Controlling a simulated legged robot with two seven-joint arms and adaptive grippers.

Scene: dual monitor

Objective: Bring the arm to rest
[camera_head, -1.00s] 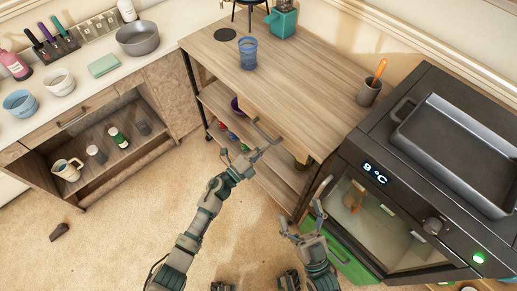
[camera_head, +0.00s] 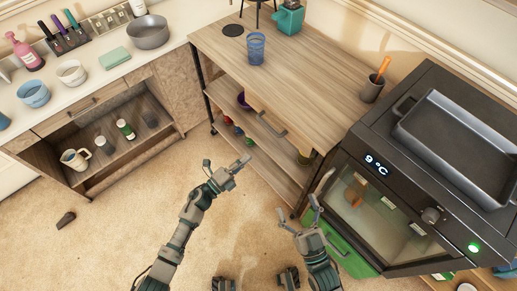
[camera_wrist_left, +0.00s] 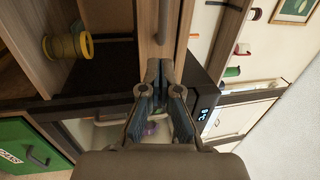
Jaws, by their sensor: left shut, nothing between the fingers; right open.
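My left arm (camera_head: 186,222) reaches up from the bottom of the head view over the floor. Its gripper (camera_head: 241,163) is shut and empty, below and apart from the grey drawer handle (camera_head: 272,126) of the wooden table. In the left wrist view the same gripper (camera_wrist_left: 160,66) has its fingertips together, with a grey handle bar (camera_wrist_left: 164,20) beyond them. My right gripper (camera_head: 299,213) is open and empty, in front of the oven's lower left side.
The wooden table (camera_head: 300,85) holds a blue cup (camera_head: 256,48) and a utensil holder (camera_head: 372,88). A dark oven (camera_head: 390,215) with a metal pan (camera_head: 460,150) on top stands at right. A counter with open shelves (camera_head: 110,140) is at left. The floor (camera_head: 120,235) at lower left is mostly clear.

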